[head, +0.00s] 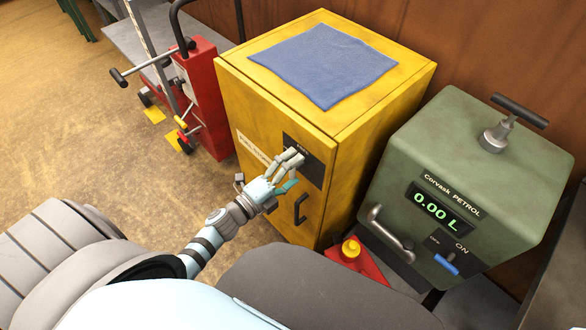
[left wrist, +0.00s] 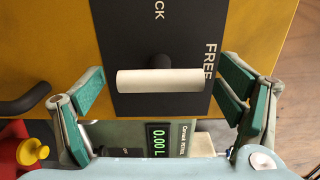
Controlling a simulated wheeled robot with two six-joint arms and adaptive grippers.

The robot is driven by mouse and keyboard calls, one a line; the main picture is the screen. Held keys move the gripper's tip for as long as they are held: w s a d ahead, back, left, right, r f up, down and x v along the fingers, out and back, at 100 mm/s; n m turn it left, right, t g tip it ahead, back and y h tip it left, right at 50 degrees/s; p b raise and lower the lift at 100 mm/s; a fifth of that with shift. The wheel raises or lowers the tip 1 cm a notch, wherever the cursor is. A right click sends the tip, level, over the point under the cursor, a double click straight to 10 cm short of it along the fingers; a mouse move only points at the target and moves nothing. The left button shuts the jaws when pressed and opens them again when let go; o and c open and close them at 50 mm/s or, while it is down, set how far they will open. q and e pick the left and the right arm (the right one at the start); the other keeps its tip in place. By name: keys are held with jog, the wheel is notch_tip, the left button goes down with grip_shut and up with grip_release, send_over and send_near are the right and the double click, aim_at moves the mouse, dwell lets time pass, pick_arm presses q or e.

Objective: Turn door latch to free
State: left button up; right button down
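The yellow cabinet (head: 262,135) stands in the middle of the head view, with a dark latch plate (head: 318,172) on its door. In the left wrist view the latch handle (left wrist: 160,81) is a pale bar on a short dark stem. It lies level in that picture, its right end near the word FREE on the plate (left wrist: 150,20); part of another word ending in CK shows at the top. My left gripper (head: 287,168) is at the plate. In the left wrist view its fingers (left wrist: 162,103) are spread, one each side of the bar, with gaps. My right gripper is not seen.
A dark door handle (head: 300,208) sits below the plate. A blue cloth (head: 323,65) lies on the cabinet top. A green petrol dispenser (head: 480,180) stands close at the right, a red can with a yellow cap (head: 350,249) between. A red wheeled jack (head: 203,95) stands left; floor is open there.

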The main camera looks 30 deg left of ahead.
pick_arm(q)
jog(key=shift+s, duration=0.1)
jog(key=v, duration=1.1)
jog(key=shift+s+a, duration=0.15)
jog(key=shift+s, duration=0.2)
